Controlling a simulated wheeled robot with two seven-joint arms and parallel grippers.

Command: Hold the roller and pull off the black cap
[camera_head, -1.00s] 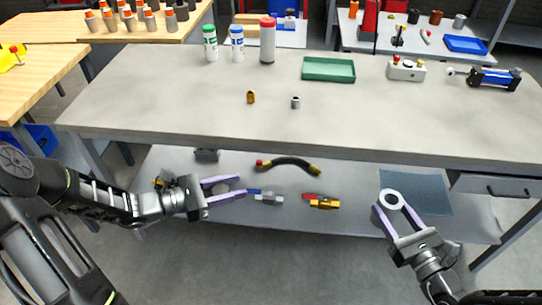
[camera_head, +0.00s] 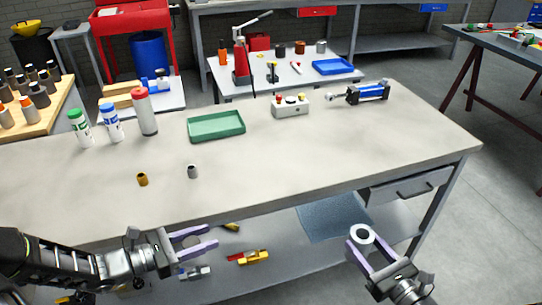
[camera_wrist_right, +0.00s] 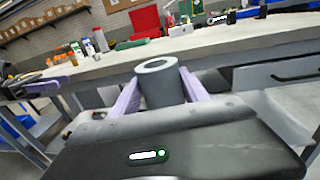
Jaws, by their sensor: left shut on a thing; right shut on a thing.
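The roller (camera_wrist_right: 159,90) is a grey cylinder with a round hole in its visible end. My right gripper (camera_head: 362,246) is shut on it, one purple finger on each side. In the head view the roller (camera_head: 362,234) shows as a pale ring, with no cap on the end facing up. My left gripper (camera_head: 196,242) is shut on a small greyish thing between its purple fingers, too blurred to tell whether it is the black cap. The two grippers are well apart, in front of the bench's near edge. The roller's far end is hidden.
The grey bench (camera_head: 300,160) carries a brass cylinder (camera_head: 142,179), a small grey cylinder (camera_head: 193,171), a green tray (camera_head: 216,126), a button box (camera_head: 291,106) and several bottles at the back left. Tools lie on the lower shelf. The front of the bench top is clear.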

